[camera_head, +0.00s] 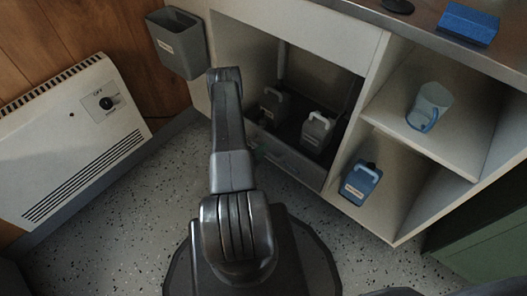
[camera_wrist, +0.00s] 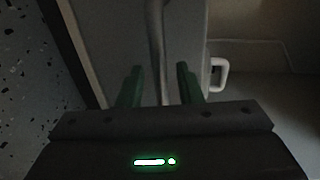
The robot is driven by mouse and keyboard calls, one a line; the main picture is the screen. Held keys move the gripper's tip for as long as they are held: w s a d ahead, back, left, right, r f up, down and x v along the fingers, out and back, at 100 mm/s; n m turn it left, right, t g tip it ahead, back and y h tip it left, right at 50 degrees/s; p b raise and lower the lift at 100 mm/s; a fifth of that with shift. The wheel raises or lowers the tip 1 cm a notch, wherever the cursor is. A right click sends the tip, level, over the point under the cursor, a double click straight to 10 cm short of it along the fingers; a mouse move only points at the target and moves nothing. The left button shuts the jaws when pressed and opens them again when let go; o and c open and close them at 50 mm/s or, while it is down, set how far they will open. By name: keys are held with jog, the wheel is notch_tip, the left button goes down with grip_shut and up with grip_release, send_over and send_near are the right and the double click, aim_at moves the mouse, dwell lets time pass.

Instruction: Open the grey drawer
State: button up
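The grey drawer (camera_head: 294,163) sits low in the white cabinet, its front facing my arm. White or grey jugs (camera_head: 316,130) with labels stand behind its front. My arm covers part of the drawer's left side, and my gripper is mostly hidden there in the head view. In the wrist view my gripper (camera_wrist: 160,86) has its two green fingers apart. A pale bar (camera_wrist: 155,45), apparently the drawer's handle or edge, runs between them with gaps on both sides. I cannot tell whether the fingers touch anything.
A grey bin (camera_head: 178,46) hangs at the cabinet's left. A white heater (camera_head: 75,140) stands at the left wall. Speckled floor (camera_head: 130,215) between is clear.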

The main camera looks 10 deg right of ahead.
jog(key=shift+w+d+f, duration=0.1)
jog(key=shift+w+d, duration=0.3)
jog(key=shift+d, duration=0.05)
grip_shut()
